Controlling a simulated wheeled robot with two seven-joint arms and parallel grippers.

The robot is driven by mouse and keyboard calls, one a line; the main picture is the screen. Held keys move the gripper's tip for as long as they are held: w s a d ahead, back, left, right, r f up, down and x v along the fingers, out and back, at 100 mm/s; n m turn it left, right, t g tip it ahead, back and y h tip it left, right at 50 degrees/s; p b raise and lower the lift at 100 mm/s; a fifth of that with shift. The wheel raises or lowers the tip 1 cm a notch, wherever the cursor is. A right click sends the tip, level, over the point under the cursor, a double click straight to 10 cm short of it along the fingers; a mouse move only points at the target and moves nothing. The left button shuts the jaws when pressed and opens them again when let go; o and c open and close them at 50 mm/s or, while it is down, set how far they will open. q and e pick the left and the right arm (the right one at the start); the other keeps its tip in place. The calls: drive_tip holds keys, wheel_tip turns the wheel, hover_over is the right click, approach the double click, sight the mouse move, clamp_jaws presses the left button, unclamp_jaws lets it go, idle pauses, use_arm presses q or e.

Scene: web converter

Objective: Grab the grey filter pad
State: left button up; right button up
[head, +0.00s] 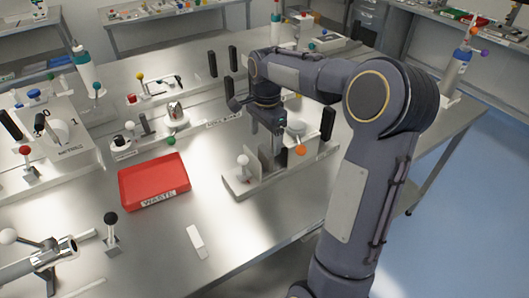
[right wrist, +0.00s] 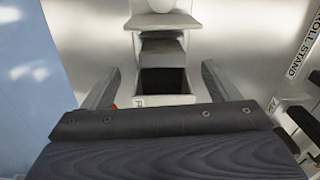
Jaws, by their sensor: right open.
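My right gripper (head: 276,130) reaches down over a white fixture (head: 240,186) with upright plates on the right half of the table. In the right wrist view its two grey fingers (right wrist: 160,88) are spread wide, with nothing held between them. A grey flat-topped piece (right wrist: 162,49) sits in the fixture just beyond the fingertips, above a dark slot (right wrist: 163,80). It looks like the grey filter pad, but I cannot tell for sure. In the head view my arm and gripper hide much of that spot. My left gripper is not in view.
A red waste tray (head: 140,204) lies left of the fixture. A white strip (head: 196,241) lies on the bare table in front. A black-knobbed lever (head: 111,219) stands at front left. An orange knob (head: 301,150) is close beside my right gripper.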

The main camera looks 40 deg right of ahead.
sight(266, 150)
drive_tip(key=shift+w+d+f+m, duration=0.25)
drive_tip(key=shift+w+d+m, duration=0.05)
drive_tip(key=shift+w+d, duration=0.1)
drive_tip(key=shift+d+f, duration=0.1)
drive_tip(key=shift+f, duration=0.2)
drive_tip(key=f, duration=0.2)
drive_tip(key=f+p, duration=0.1)
drive_tip(key=f, duration=0.4)
drive_tip(key=shift+s+a, duration=0.2)
drive_tip(key=shift+a, duration=0.05)
drive_tip(key=shift+c, duration=0.3)
drive_tip(key=c, duration=1)
